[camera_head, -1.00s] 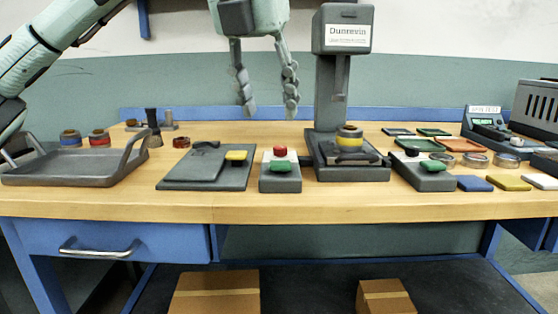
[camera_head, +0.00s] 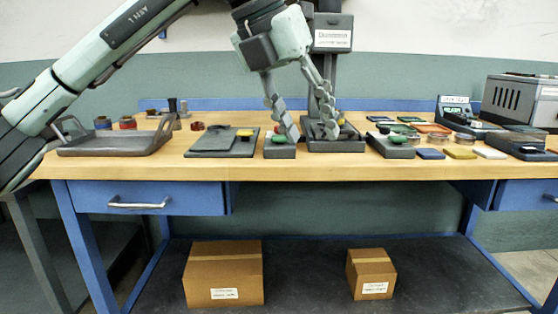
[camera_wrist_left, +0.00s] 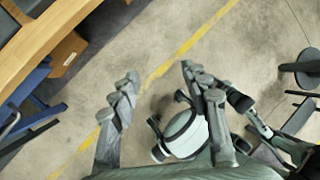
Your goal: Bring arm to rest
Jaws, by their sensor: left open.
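My left gripper (camera_head: 309,132) hangs fingers down in the head view, its two grey jointed fingers spread apart with nothing between them. In that view the fingers overlap the button box (camera_head: 280,152) and the grey press stand (camera_head: 333,146); contact cannot be told. In the left wrist view the same gripper (camera_wrist_left: 159,76) is open and empty, with bare floor beyond its tips and the wooden bench edge (camera_wrist_left: 38,42) at upper left. My right gripper is in neither view.
A grey tray (camera_head: 112,151) stands at the left of the bench, beneath my left arm. A flat plate (camera_head: 212,152), a second button box (camera_head: 390,150) and coloured pads sit along the front. A meter (camera_head: 455,113) stands at right. Cardboard boxes (camera_head: 223,275) lie on the lower shelf.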

